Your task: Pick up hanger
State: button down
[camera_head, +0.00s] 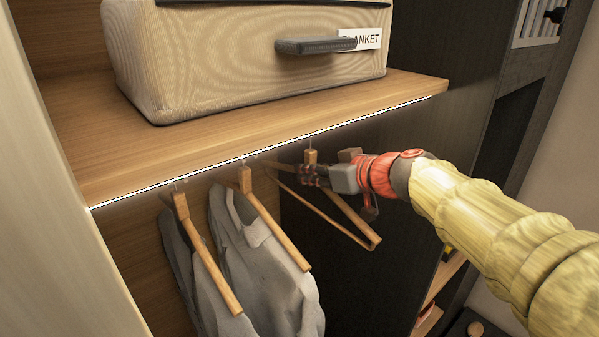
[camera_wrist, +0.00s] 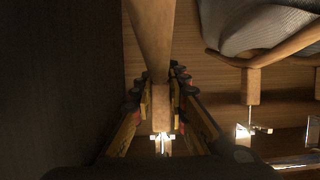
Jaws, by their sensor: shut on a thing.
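A bare wooden hanger (camera_head: 352,226) hangs below the shelf, at the right of the clothed hangers in the head view. My gripper (camera_head: 312,175) is at the neck of this hanger, just under its hook. In the wrist view the hanger's wooden body (camera_wrist: 151,38) runs down from the top edge to its neck. The fingers of my gripper (camera_wrist: 161,112) lie on both sides of the neck, shut on it. The gripper partly hides the hanger in the head view.
Two wooden hangers with grey garments (camera_head: 262,262) hang to the left, close by. A shelf (camera_head: 245,137) with a lit front edge is just above, bearing a beige blanket box (camera_head: 220,60). A dark panel (camera_head: 330,285) stands behind the hanger.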

jog(key=b, duration=0.3)
send_near(338, 197)
jog(key=x, duration=0.5)
jog(key=shift+r, duration=0.15)
jog(key=shift+b, duration=1)
jog(key=shift+s+d, duration=0.1)
jog(key=shift+s+d+b, duration=0.6)
jog(key=shift+s+b, duration=0.25)
jog(key=shift+s, duration=0.05)
jog(key=shift+s+d+b, duration=0.6)
jog(key=shift+s+b, duration=0.3)
jog(key=shift+s+d+b, duration=0.6)
jog(key=shift+s+b, duration=0.25)
jog(key=shift+s, duration=0.1)
